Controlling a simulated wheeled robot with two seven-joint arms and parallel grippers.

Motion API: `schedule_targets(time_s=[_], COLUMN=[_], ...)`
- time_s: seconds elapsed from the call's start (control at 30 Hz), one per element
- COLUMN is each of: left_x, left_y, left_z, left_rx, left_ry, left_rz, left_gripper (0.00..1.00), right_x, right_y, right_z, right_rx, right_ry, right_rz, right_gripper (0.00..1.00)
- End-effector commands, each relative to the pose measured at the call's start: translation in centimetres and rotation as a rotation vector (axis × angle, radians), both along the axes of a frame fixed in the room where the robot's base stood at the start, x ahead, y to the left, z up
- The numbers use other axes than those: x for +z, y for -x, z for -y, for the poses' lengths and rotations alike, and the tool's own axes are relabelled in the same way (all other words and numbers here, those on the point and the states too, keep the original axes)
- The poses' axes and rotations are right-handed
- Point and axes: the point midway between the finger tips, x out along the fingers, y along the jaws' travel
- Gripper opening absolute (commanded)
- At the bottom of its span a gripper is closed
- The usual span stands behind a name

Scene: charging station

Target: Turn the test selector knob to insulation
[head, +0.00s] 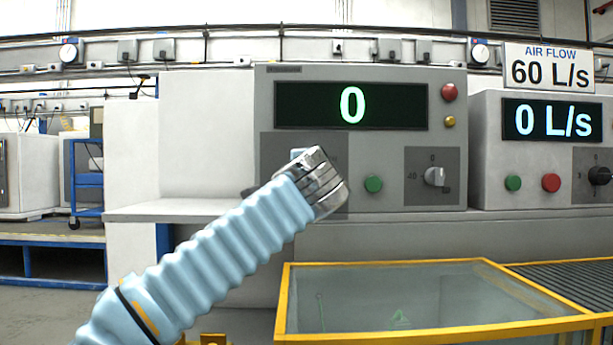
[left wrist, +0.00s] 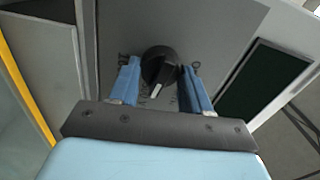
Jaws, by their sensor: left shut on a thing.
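The test selector knob (left wrist: 158,62) is a black round knob with a white pointer on a grey panel. In the left wrist view the pointer end is turned toward my gripper's base. My left gripper (left wrist: 160,76) is shut on the knob, one blue finger on either side. In the head view my left arm covers the knob and nearly all of the gripper; only a bit of blue finger (head: 297,154) shows above the wrist. My right gripper is in neither view.
The tester's display (head: 351,106) reads 0. Beside the arm are a green button (head: 373,184) and a silver knob (head: 435,176); a red button (head: 449,92) sits higher. A yellow-framed glass-topped box (head: 400,296) stands in front. An air flow unit (head: 552,120) is at right.

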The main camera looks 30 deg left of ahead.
Motion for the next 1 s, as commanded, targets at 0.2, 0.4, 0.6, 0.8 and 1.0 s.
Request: schedule_targets(time_s=[0.2, 0.4, 0.6, 0.8, 1.0], left_x=[-0.10, -0.12, -0.13, -0.09, -0.09], left_y=[-0.04, -0.06, -0.06, -0.03, 0.11], left_z=[0.09, 0.09, 0.09, 0.06, 0.12], left_rx=[-0.001, -0.001, -0.001, -0.001, -0.001], left_ry=[-0.019, -0.020, -0.019, -0.019, -0.019], left_rz=[-0.014, -0.015, -0.014, -0.013, -0.013], left_gripper=[0.17, 0.17, 0.58, 0.73, 0.73], right_x=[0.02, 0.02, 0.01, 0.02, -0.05], right_y=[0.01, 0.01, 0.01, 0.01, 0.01], right_z=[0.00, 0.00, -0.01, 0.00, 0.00], right_rx=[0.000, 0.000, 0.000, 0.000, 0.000], right_ry=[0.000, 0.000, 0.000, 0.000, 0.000], right_rz=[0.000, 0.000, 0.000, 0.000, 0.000], right_gripper=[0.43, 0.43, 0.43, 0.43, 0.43])
